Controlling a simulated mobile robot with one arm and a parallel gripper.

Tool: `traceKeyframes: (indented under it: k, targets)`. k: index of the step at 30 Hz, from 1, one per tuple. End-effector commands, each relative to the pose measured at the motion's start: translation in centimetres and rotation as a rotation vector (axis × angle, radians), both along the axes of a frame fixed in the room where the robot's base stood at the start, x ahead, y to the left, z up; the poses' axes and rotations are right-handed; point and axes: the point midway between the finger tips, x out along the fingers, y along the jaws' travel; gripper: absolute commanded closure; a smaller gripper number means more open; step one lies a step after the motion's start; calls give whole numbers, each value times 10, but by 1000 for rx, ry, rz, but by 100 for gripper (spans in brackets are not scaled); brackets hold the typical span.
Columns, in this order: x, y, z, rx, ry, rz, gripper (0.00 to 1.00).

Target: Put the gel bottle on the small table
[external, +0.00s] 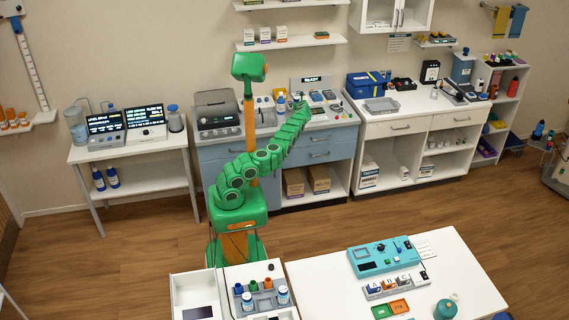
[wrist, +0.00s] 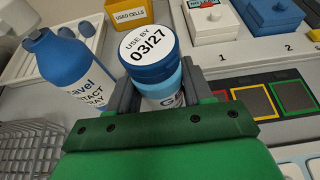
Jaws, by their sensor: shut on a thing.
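The gel bottle (wrist: 162,88) is white and light blue with a dark blue lid marked "USE BY 03/27"; its label is partly hidden, with a "G" showing. In the wrist view my gripper (wrist: 166,100) is shut on it, a finger on either side. The bottle stands about upright; I cannot tell whether its base touches the worktop. In the external view my gripper (external: 302,108) is over the blue-fronted counter (external: 235,159), and the held bottle is not clear there. A small white table (external: 150,181) with two screens on it stands at the left, away from my gripper.
A blue-topped spray bottle (wrist: 72,72) stands close left of the gel bottle. A wire basket (wrist: 35,146), a yellow "USED CELLS" bin (wrist: 125,13) and blue-lidded boxes (wrist: 272,17) are around it. A white table (external: 335,290) stands in front; open floor (external: 140,235) lies left of my base.

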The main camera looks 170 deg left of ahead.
Motion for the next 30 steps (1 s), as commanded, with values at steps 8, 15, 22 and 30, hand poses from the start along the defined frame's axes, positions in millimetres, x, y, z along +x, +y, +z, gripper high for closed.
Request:
traceKeyframes:
  k: [8, 15, 22, 30]
  targets:
    - [-3, -3, -12, -2, 0, 5, 84]
    - [-3, -3, -28, -1, 1, 4, 84]
    - [-3, -2, -30, 2, 1, 4, 84]
    - [-3, -3, -32, 2, 1, 4, 44]
